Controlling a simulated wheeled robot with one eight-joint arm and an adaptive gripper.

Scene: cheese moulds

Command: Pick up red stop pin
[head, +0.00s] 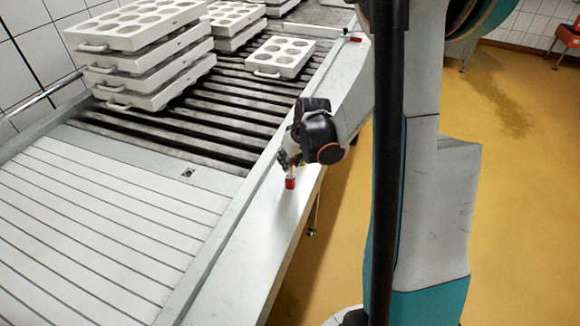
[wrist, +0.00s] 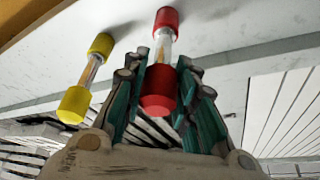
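The red stop pin (wrist: 158,90) has two red end caps and a pale, shiny shaft. It stands upright on the grey ledge, where its lower red cap shows in the head view (head: 290,183). My gripper (head: 288,162) is over it, pointing down. In the wrist view the fingers of my gripper (wrist: 164,62) are on both sides of the pin, with narrow gaps beside the shaft. The gripper looks open around the pin; contact is not clear. In the head view the pin's upper part is hidden by the gripper.
A yellow pin (wrist: 88,75) stands close beside the red one, left of the fingers in the wrist view. The ledge (head: 245,270) is bare toward the front. A slatted conveyor (head: 215,115) runs alongside, with stacked white moulds (head: 140,60) and a single mould (head: 282,57).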

